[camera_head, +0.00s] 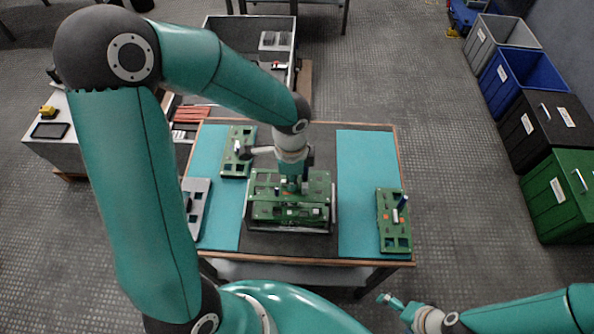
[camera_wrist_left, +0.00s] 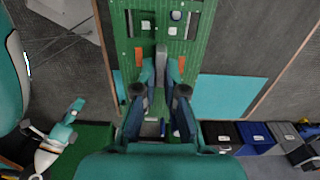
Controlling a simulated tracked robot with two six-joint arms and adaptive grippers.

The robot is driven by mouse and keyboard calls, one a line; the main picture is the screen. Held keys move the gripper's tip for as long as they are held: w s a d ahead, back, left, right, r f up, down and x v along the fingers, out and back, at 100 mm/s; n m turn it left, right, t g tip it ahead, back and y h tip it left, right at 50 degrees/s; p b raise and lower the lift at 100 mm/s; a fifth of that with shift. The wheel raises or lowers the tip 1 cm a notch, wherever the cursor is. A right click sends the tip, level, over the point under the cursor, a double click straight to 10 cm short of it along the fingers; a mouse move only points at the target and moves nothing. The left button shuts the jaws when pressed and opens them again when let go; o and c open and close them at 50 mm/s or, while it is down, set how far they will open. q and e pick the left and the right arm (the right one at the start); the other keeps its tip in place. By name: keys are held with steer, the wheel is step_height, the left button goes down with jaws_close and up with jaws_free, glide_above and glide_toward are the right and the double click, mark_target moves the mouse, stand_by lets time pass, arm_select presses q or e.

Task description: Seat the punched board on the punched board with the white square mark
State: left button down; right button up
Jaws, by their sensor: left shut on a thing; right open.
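My left gripper (camera_head: 291,186) points down over the middle of the table and is shut on the grey upright grip of a green punched board (camera_head: 264,184). In the left wrist view this board (camera_wrist_left: 160,35) fills the space beyond the fingers (camera_wrist_left: 161,85). The held board is over another green board (camera_head: 290,222) on the dark middle strip. I cannot tell whether the two touch, and I cannot make out the white square mark for sure. My right gripper (camera_head: 390,301) is open and empty, off the table's front edge; it also shows in the left wrist view (camera_wrist_left: 72,108).
A green board (camera_head: 233,165) lies at the back left and another (camera_head: 396,235) at the right, both with upright grips. A grey plate (camera_head: 198,196) lies at the left edge. Several bins, one blue (camera_head: 520,72), stand right of the table. The right teal mat (camera_head: 362,165) has free room.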

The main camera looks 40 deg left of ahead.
arm_select(q)
steer(key=shift+f+b, duration=2.2)
steer(key=shift+f, duration=0.7)
steer(key=shift+f+b, duration=1.25)
steer(key=shift+b, duration=0.05)
steer(key=c, duration=1.2)
jaws_free()
steer(key=shift+r, duration=0.15)
